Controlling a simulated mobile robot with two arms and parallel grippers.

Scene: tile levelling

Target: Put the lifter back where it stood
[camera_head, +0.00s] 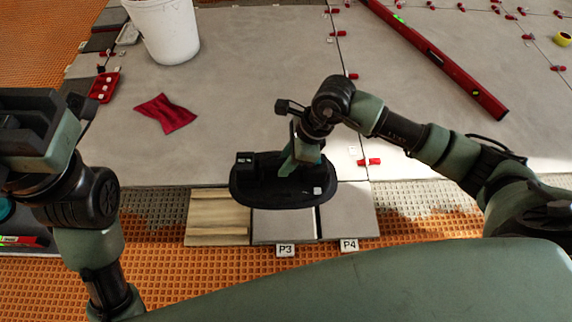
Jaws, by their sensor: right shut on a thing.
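The lifter (262,188) is a black oval pad with a dark body on top, near the middle of the view. It overlaps the front edge of the large grey tiles and the back of the small tile behind the P3 label. Whether it touches the tile under it or hangs just above is unclear. My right gripper (303,157) reaches in from the right and is shut on the lifter's top, hiding part of it. My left gripper (38,125) is at the left edge, away from the lifter; its fingertips do not show clearly.
Labels P3 (285,250) and P4 (349,245) stand before two small tiles, beside a wooden piece (217,220). A white bucket (165,30), red cloth (166,113), red tray (104,87) and red level (440,60) lie on the tiles. Red clips (369,161) mark several joints.

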